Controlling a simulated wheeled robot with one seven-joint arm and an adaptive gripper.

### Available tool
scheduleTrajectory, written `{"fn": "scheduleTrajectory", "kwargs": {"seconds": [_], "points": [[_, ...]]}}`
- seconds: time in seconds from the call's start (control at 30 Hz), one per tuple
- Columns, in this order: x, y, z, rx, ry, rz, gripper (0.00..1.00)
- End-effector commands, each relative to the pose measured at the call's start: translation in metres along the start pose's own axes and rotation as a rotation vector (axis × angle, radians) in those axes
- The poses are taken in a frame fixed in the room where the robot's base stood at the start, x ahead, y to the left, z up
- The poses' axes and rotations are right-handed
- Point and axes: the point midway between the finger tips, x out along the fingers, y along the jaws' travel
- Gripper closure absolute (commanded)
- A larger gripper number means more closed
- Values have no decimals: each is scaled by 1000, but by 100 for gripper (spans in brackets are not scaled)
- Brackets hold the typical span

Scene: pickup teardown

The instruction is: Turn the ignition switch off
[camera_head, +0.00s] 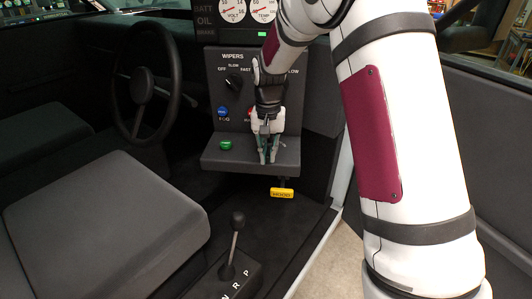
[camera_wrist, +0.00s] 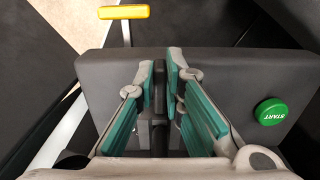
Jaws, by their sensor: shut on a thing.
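My gripper (camera_head: 268,158) reaches down to the grey ledge (camera_head: 222,160) under the dash panel. In the wrist view its teal-padded fingers (camera_wrist: 160,78) are shut on a small dark upright piece (camera_wrist: 159,88), which looks like the ignition switch. The fingers hide most of it, and its angle and any markings cannot be read. The green START button (camera_wrist: 271,111) sits on the same ledge, to the right in the wrist view. It also shows left of my gripper in the head view (camera_head: 226,144).
A yellow pull handle (camera_head: 282,193) hangs below the ledge. The panel above holds a wiper knob (camera_head: 234,80), a blue button (camera_head: 222,112) and a partly hidden red one. A gear lever (camera_head: 238,218) stands below. A steering wheel (camera_head: 140,82) and seat (camera_head: 105,225) are left.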

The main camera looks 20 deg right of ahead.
Motion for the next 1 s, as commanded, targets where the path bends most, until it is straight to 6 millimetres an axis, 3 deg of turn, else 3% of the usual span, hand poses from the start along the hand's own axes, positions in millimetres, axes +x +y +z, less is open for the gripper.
{"fn": "scheduleTrajectory", "kwargs": {"seconds": [0.67, 0.7, 0.77, 1.0], "points": [[0, 3, 0, -32, 0, 2, 100], [0, 3, 0, -32, 0, 2, 81], [0, 3, 0, -32, 0, 2, 70], [0, 2, 0, -30, 0, 0, 70]]}}
